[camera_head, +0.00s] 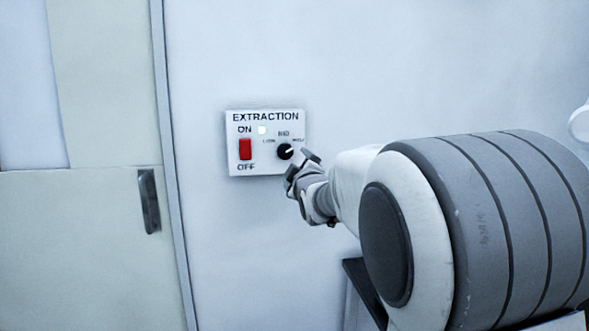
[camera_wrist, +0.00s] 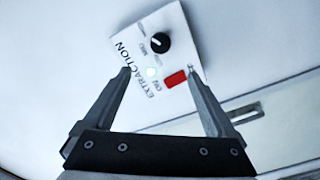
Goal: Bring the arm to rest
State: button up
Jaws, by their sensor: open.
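My gripper (camera_head: 303,167) reaches toward the wall just right of and in front of the extraction panel. In the wrist view my gripper (camera_wrist: 159,71) has its two fingers spread wide with nothing between them. The white extraction panel (camera_head: 268,165) is fixed to the wall, with a red switch (camera_head: 245,149) under ON, a lit green-white light (camera_head: 262,130) and a black knob (camera_head: 284,151). In the wrist view the panel (camera_wrist: 195,50) appears rotated beyond the fingertips, with the knob (camera_wrist: 159,42) and red switch (camera_wrist: 176,79). I cannot tell whether a finger touches the panel.
A pale cabinet door (camera_head: 85,250) with a dark handle (camera_head: 149,200) is on the left, beside a metal strip. The white wall (camera_head: 250,250) around and below the panel is clear. A white rounded object (camera_head: 580,124) shows at the right edge.

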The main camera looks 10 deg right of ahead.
jog(key=s+f+m+g, duration=0.4)
jog(key=s+f, duration=0.2)
jog(key=s, duration=0.8)
jog(key=s+f+m+g, duration=0.4)
jog(key=s+f, duration=0.1)
jog(key=s, duration=0.9)
jog(key=s+f+m+g, duration=0.4)
jog(key=s+f, duration=0.2)
jog(key=s, duration=0.8)
notch_tip(320, 180, up, 14)
jog(key=p, duration=1.3)
jog(key=shift+w+f, duration=0.25)
jog(key=shift+d, duration=0.1)
jog(key=c, duration=0.6)
jog(key=shift+d, duration=0.15)
jog(key=shift+c, duration=0.3)
